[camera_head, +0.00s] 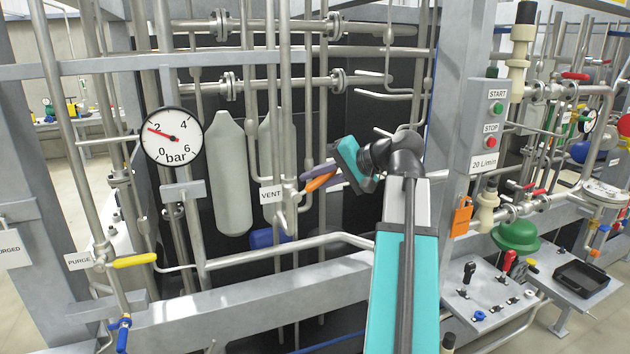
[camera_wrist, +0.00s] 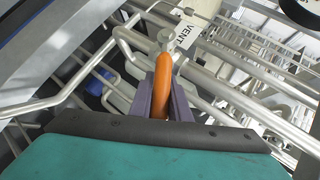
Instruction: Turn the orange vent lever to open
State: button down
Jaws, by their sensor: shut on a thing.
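The orange vent lever (camera_head: 318,182) sticks out to the right from a valve on a vertical pipe, beside the VENT label (camera_head: 271,194). In the wrist view the orange lever (camera_wrist: 163,75) runs from the valve down between two dark purple fingers. My gripper (camera_head: 328,177) is shut on the lever; it also shows in the wrist view (camera_wrist: 162,95). The lever's outer end is hidden between the fingers. The VENT label (camera_wrist: 186,22) shows tilted near the top of the wrist view.
A pressure gauge (camera_head: 172,138) stands left of the lever, its needle near 2 bar. A yellow lever (camera_head: 135,260) sits at the PURGE label (camera_head: 78,261). Pipes crowd around the valve. A START/STOP panel (camera_head: 490,125) stands right of my arm.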

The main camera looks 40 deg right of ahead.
jog(key=shift+r, duration=0.1)
jog(key=c, duration=1.7)
grip_release()
jog(key=shift+o, duration=0.2)
jog(key=shift+s+d, duration=0.1)
jog(key=shift+s, duration=0.05)
jog(key=b+v, duration=0.3)
jog(key=v, duration=1)
jog(key=shift+s+b, duration=0.3)
jog(key=shift+r, duration=0.1)
jog(key=shift+c, duration=0.5)
